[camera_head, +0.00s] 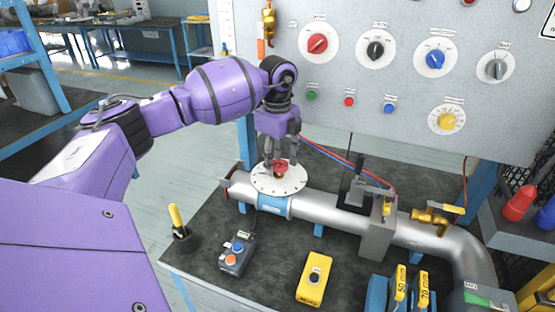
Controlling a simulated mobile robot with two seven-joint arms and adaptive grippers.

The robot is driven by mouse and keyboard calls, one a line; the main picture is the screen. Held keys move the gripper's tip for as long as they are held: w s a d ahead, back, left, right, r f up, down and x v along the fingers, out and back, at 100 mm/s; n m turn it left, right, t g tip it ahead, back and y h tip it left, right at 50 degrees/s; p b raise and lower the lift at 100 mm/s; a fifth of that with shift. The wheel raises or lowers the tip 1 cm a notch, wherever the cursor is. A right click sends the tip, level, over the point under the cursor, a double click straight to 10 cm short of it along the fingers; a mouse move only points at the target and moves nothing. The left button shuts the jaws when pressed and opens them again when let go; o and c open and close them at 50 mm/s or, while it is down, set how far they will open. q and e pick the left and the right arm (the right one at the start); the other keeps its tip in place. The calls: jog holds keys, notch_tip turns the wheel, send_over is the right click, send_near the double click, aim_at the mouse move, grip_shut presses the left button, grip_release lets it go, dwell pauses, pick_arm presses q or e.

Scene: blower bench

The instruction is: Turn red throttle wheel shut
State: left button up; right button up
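The red throttle wheel (281,169) is small and sits at the centre of a round white dial plate (262,181) on top of the silver pipe. My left gripper (281,160) points down over the wheel, with its dark fingers parted and on either side of it. The fingers partly hide the wheel, and I cannot tell whether they touch it. The wheel's turned position is too small to read. My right gripper is not in view.
The pipe (318,212) runs across the dark bench to a brass valve (432,220). A grey panel (350,120) with knobs stands behind. A button box (237,253), a yellow box (314,279) and a black holder (184,240) stand in front.

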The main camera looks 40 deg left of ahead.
pick_arm(q)
jog(key=c, duration=0.7)
jog(key=shift+c, duration=0.2)
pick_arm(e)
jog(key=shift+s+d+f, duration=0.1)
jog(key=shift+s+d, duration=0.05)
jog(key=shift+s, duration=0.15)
